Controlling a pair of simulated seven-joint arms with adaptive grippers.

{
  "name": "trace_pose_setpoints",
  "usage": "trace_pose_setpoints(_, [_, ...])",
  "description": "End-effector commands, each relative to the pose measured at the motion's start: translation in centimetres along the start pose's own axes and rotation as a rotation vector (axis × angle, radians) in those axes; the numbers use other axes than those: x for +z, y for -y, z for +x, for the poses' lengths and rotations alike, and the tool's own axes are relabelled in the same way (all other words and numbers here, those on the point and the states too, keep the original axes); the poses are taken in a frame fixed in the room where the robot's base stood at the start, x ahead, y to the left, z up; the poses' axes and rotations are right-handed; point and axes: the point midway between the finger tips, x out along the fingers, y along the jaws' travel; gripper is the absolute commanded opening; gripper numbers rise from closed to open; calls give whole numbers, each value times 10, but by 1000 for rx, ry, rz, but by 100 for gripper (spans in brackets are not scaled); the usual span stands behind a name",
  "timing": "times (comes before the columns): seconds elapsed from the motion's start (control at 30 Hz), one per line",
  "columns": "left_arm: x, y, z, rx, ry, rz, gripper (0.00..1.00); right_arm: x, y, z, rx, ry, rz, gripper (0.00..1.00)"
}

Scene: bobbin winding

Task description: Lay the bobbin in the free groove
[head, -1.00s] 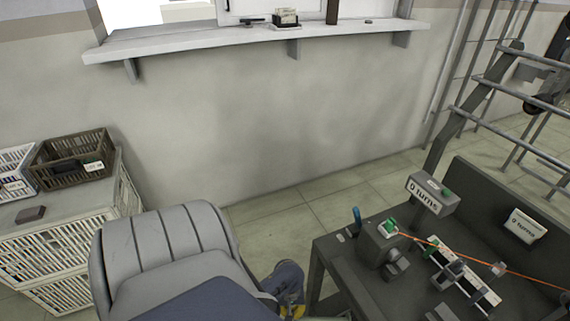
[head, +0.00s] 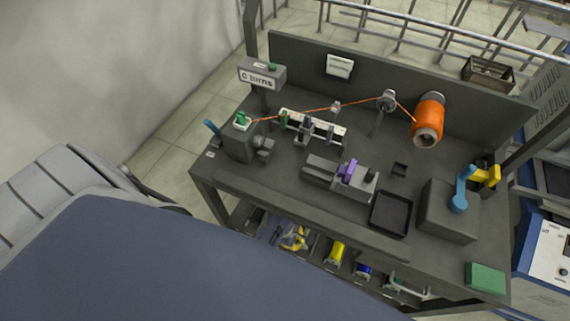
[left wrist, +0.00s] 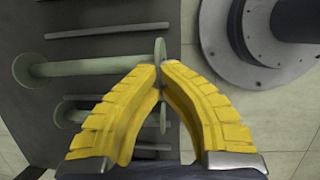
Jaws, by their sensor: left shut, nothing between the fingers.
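A green bobbin-like part (head: 242,120) sits on the winder block at the table's left, with orange thread running from it. Below the tabletop, a yellow spool (head: 335,252) and a blue spool (head: 362,270) lie in a row on the lower level. My left gripper (head: 293,240) is just left of that row, below the front edge, partly hidden. In the left wrist view my left gripper (left wrist: 160,80) is shut and empty, its tips by a pale greenish rod (left wrist: 95,68) with a disc at its end. I cannot tell whether they touch. A free groove is not clearly visible.
An orange thread spool (head: 428,120) is mounted at the back. A purple part (head: 347,170) sits in a grey fixture near the middle. A black tray (head: 390,214), a block with a blue lever (head: 459,195), and a green pad (head: 485,278) stand to the right.

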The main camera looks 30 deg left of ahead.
Motion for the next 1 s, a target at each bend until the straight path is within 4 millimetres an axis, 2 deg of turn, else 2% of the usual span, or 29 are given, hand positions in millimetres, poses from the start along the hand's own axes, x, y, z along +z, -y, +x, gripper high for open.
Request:
trace_pose_setpoints(0.23, [12,-2,7,10,5,-27,0,-1,0,0,0,-1,0,31])
trace_pose_setpoints(0.7, [2,0,37,9,6,-28,0,-2,-1,0,1,-3,0,31])
trace_pose_setpoints(1.0, [-1,0,45,10,5,-28,0,-2,-1,0,1,-3,1,31])
